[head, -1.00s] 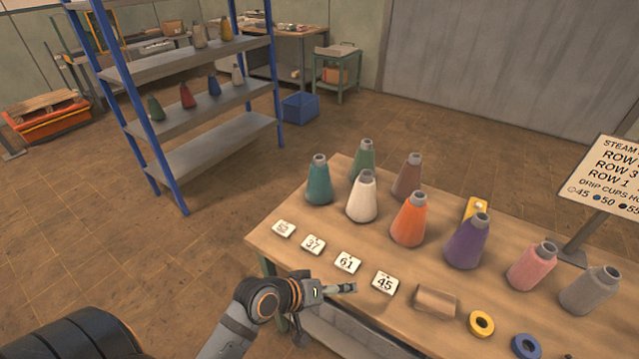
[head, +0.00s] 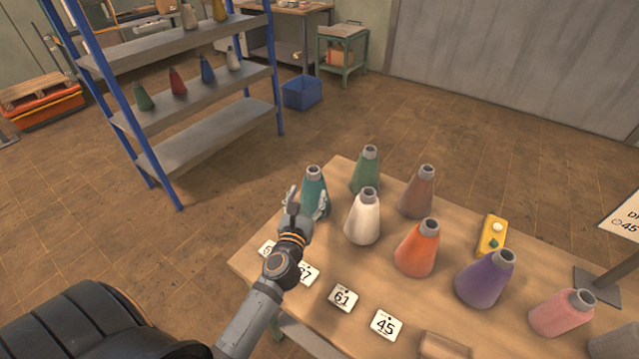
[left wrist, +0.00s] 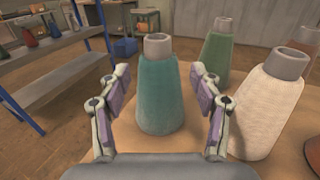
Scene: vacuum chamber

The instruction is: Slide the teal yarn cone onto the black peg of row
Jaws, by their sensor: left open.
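The teal yarn cone (head: 314,186) stands upright at the far left corner of the wooden table, its grey tube end up. In the left wrist view the teal cone (left wrist: 158,90) stands between the two fingers of my left gripper (left wrist: 160,100). The fingers are spread, with a gap on both sides of the cone. In the head view my left gripper (head: 306,204) reaches to the cone from the near side and hides its lower part. No black peg shows in these views. My right gripper is not in view.
White (head: 364,216) and green (head: 366,170) cones stand close to the right of the teal one. Brown, orange, purple and pink cones stand farther right on the table (head: 300,333). Number cards (head: 343,297) lie along the near edge. A blue-posted shelf (head: 200,143) stands behind at left.

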